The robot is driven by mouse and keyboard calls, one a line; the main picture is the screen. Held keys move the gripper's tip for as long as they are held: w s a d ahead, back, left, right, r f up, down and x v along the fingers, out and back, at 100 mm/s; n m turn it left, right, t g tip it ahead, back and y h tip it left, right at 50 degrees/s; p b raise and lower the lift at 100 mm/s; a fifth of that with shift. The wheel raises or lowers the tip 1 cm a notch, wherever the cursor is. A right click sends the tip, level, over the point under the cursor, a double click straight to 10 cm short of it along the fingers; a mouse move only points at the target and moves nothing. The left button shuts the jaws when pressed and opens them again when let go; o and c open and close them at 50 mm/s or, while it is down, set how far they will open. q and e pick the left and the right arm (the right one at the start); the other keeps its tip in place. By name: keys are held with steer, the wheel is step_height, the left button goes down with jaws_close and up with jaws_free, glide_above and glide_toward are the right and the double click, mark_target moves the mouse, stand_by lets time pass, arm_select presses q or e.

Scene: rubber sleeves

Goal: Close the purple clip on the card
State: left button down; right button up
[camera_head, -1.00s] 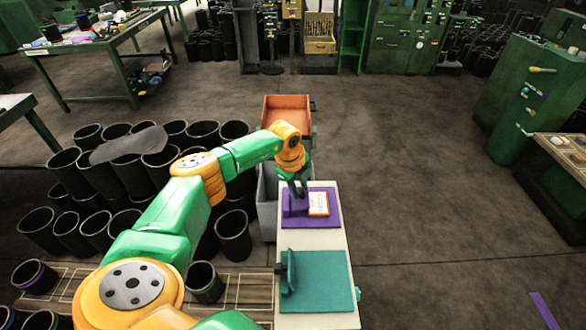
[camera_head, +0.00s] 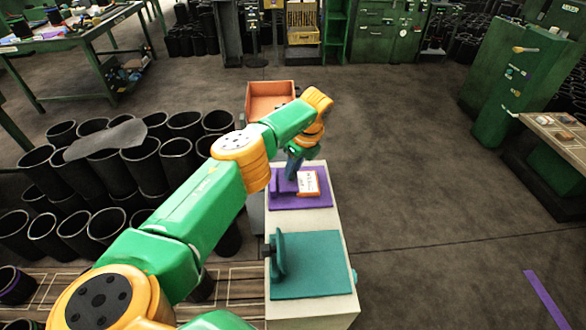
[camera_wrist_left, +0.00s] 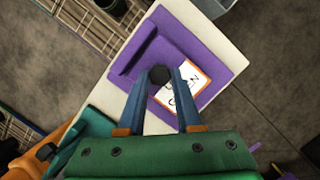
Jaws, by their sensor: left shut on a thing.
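The purple clip has a flat base plate (camera_head: 318,203) and a darker raised bar (camera_head: 281,184) along its left side. Both also show in the left wrist view, the plate (camera_wrist_left: 190,33) and the bar (camera_wrist_left: 138,56). The card (camera_head: 308,183) is white with an orange edge and lies on the plate, right of the bar; in the left wrist view the card (camera_wrist_left: 190,88) is partly behind a finger. My left gripper (camera_head: 291,172) is over the clip between bar and card. Its blue fingers (camera_wrist_left: 160,80) are shut on a dark round knob (camera_wrist_left: 160,74). How the knob joins the bar is hidden.
A teal clip (camera_head: 318,270) sits nearer on the same pale bench (camera_head: 318,225). An orange-red tray (camera_head: 270,97) stands beyond the bench. Several black sleeves (camera_head: 105,170) stand on the left.

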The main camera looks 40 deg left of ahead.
mark_target(298, 183)
arm_select(q)
steer(key=shift+s+f, duration=0.1)
steer(key=shift+f, duration=0.05)
steer(key=c, duration=0.6)
jaws_free()
steer(key=b+v, duration=0.1)
steer(key=v, duration=0.6)
steer(key=shift+b, duration=0.3)
